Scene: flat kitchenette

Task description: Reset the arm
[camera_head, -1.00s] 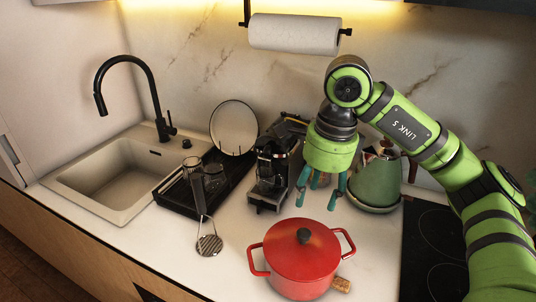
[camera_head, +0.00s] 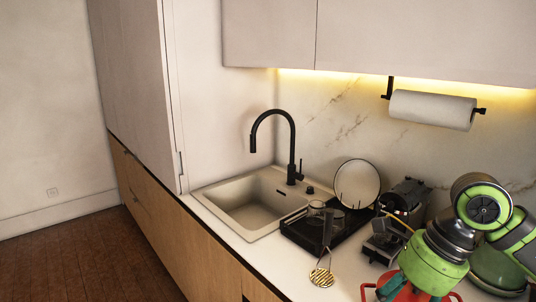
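My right gripper (camera_head: 413,290) comes in from the lower right on a green arm. Its teal fingers point down and are spread apart, with nothing seen between them. It covers much of the red pot (camera_head: 369,291), whose handle and rim edges show at the bottom edge; I cannot tell the height between them. The fingertips are partly cut off by the frame. My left gripper is not in view.
The sink (camera_head: 235,211) with its black faucet (camera_head: 292,150) is at the middle. The floor (camera_head: 90,260) at left is clear.

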